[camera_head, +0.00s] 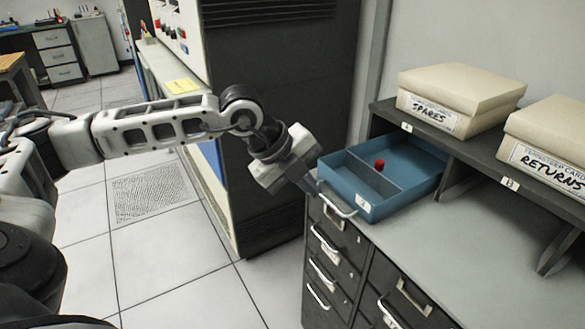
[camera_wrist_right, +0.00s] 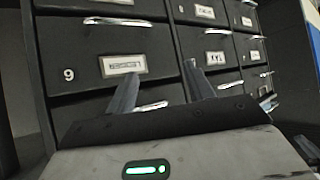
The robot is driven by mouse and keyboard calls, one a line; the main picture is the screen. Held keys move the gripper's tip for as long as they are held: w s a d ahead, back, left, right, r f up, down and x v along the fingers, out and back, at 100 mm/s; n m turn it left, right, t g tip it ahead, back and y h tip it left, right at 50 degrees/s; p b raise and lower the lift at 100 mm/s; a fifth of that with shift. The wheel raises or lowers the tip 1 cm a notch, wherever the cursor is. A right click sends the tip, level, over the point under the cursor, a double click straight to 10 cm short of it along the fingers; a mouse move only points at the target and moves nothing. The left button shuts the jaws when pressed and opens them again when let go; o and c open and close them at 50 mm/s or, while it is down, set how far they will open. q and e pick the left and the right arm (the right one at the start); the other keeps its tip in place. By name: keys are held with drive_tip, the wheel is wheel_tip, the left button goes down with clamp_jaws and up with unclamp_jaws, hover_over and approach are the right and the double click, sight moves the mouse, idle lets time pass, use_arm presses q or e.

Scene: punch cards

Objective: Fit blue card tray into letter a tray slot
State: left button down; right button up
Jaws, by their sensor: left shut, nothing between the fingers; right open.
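The blue card tray (camera_head: 362,203) lies on the grey cabinet top in the head view, with its front end near the cabinet's front edge. It has a divider, a small red object (camera_head: 379,164) inside, and a pale handle on its front. Its far end reaches the slot under the shelf label A (camera_head: 407,127); how deep it sits is hard to tell. My left gripper (camera_head: 312,188) is shut and empty at the tray's left front corner, close to the handle; contact is unclear. My right gripper (camera_wrist_right: 158,88) is open and empty, facing dark drawers in the right wrist view.
A SPARES box (camera_head: 432,117) and a RETURNS box (camera_head: 545,170) stand on the shelf. A divider (camera_head: 457,182) separates slot A from slot B, labelled B (camera_head: 510,183). The cabinet top (camera_head: 450,245) right of the tray is clear. A tall dark machine (camera_head: 290,70) stands behind my left arm.

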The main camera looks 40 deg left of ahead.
use_arm(q)
drive_tip(key=a+r+n+y, duration=0.1)
drive_tip(key=a+y, duration=0.1)
drive_tip(key=a, duration=0.2)
drive_tip(key=w+b+x, duration=0.1)
drive_tip(key=b+x, duration=0.5)
drive_tip(key=x, duration=0.5)
drive_tip(key=shift+r+t, duration=0.3)
drive_tip(key=shift+r, duration=0.05)
use_arm(e)
drive_tip(key=f, duration=0.2)
drive_tip(key=shift+w+a+f, duration=0.1)
drive_tip(key=shift+a+f, duration=0.3)
drive_tip(key=shift+r, duration=0.2)
